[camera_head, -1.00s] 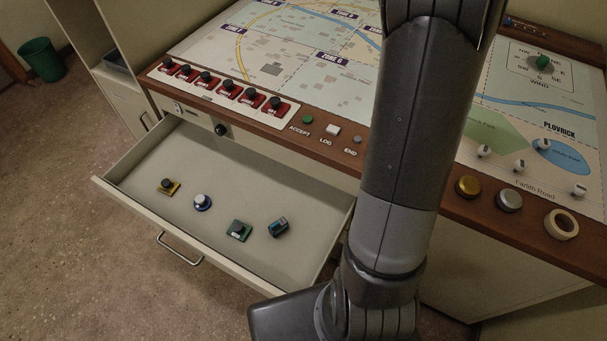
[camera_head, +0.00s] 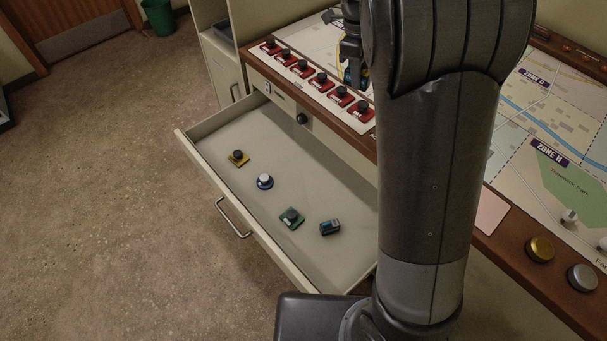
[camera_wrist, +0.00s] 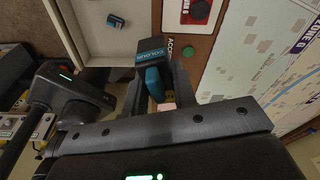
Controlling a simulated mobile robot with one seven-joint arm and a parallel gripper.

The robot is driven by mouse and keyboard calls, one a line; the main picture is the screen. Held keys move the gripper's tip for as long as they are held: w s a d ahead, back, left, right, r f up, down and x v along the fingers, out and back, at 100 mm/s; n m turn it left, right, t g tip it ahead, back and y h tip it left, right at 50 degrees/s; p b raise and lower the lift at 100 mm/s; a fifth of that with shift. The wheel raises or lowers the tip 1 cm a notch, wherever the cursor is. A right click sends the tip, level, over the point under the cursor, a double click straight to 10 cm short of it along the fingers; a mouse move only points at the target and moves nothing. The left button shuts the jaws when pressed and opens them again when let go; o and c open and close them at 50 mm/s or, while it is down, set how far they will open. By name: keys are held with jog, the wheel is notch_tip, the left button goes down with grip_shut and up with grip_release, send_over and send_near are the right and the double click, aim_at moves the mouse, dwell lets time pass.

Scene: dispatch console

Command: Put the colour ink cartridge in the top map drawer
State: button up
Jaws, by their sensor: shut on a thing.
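The colour ink cartridge, a dark block with a blue part and a "COLOUR" label, shows in the wrist view (camera_wrist: 152,56) between the fingers of my gripper (camera_wrist: 158,80), which is shut on it. In the head view my gripper (camera_head: 352,48) is partly hidden by my arm, over the console just beyond the row of red switches, and a bit of the cartridge (camera_head: 356,76) shows below it. The top map drawer (camera_head: 300,180) is pulled open. It holds a yellow-based knob, a blue-and-white knob, a green piece and a small dark-and-blue block (camera_head: 330,227).
Red switches with black knobs (camera_head: 321,80) line the wooden console edge above the drawer. Gold (camera_head: 540,249) and silver (camera_head: 582,278) buttons sit at right. The drawer's far-left floor and front-left area are bare. A green bin (camera_head: 159,17) stands far off on the floor.

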jog(key=n, duration=0.1)
send_over(300, 192)
jog(key=f, duration=4.2)
jog(key=shift+w+a+f, duration=0.1)
jog(key=shift+a+f, duration=0.25)
jog(key=shift+f, duration=0.05)
jog(key=shift+f, duration=0.15)
jog(key=o, duration=1)
